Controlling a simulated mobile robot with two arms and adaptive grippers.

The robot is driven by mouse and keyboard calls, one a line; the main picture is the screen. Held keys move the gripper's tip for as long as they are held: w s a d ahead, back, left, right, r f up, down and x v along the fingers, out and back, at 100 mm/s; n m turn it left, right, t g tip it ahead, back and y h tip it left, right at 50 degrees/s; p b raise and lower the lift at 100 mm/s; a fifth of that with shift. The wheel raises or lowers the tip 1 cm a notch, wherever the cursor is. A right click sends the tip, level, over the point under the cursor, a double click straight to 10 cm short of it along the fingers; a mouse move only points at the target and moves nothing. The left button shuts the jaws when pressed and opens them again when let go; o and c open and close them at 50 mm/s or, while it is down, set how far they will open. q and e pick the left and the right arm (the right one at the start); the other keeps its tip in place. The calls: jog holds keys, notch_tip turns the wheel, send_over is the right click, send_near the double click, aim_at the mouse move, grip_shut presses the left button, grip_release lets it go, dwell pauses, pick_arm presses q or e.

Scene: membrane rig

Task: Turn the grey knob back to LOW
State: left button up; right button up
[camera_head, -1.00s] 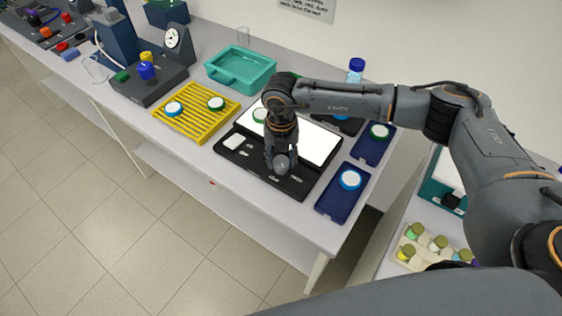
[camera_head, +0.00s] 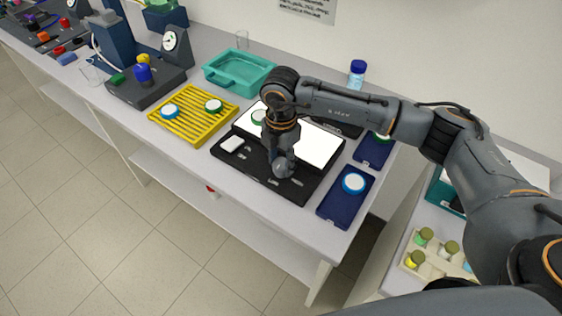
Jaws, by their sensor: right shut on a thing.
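The grey knob (camera_head: 281,169) sits on the front strip of the black light box (camera_head: 250,172), whose white panel (camera_head: 316,147) is lit. My right gripper (camera_head: 282,160) reaches down from above and is shut on the knob. The fingers partly cover the knob, and its pointer cannot be made out. Small pale labels lie on the strip on both sides of the knob, too small to read. My left gripper is not in view.
A yellow rack (camera_head: 191,128) with two round dishes stands left of the light box. A teal tray (camera_head: 238,84) is behind it. Blue trays (camera_head: 337,210) with round dishes stand at the right.

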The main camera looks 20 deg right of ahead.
aim_at(281, 163)
jog(key=shift+m, duration=0.4)
jog(key=o, duration=1.1)
jog(key=shift+o, duration=0.2)
jog(key=shift+r, duration=0.1)
notch_tip(281, 163, up, 12)
